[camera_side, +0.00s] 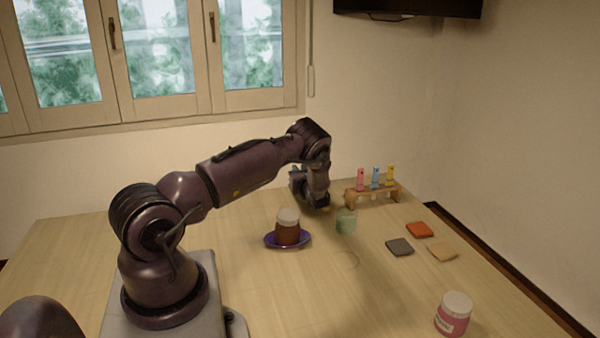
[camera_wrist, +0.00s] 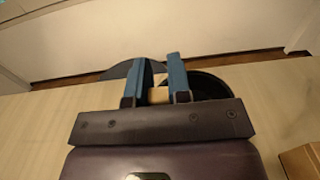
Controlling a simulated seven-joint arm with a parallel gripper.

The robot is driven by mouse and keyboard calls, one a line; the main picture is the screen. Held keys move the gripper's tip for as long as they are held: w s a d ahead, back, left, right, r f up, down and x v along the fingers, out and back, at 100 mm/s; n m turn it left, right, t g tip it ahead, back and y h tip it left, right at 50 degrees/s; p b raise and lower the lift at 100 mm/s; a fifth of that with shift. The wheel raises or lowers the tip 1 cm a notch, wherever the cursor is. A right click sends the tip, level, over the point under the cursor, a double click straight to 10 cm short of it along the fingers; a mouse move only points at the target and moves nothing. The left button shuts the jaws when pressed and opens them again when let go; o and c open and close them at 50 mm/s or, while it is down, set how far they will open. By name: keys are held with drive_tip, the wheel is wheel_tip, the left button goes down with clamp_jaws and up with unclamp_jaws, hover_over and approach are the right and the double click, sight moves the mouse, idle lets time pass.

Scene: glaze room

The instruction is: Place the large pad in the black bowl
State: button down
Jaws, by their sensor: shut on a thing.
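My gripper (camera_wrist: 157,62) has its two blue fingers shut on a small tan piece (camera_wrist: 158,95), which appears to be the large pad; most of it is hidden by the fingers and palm. The black bowl (camera_wrist: 210,86) lies beyond the fingers to the right in the wrist view, partly covered by the right finger and palm. I cannot tell whether the held piece is above its rim. In the side view my gripper (camera_side: 298,182) is at the far part of the table, left of the rack, and the bowl is hidden there.
A dark grey round shape (camera_wrist: 120,71) shows left of the fingers. A wooden rack (camera_side: 372,194) holds coloured pieces. A brown jar (camera_side: 287,233) stands on a purple dish (camera_side: 270,241). A green cup (camera_side: 346,222), several flat squares (camera_side: 400,247) and a pink jar (camera_side: 453,316) are nearer.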

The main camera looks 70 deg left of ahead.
drive_tip(key=shift+f, duration=0.1)
drive_tip(key=c, duration=1.1)
unclamp_jaws()
drive_tip(key=shift+f, duration=0.1)
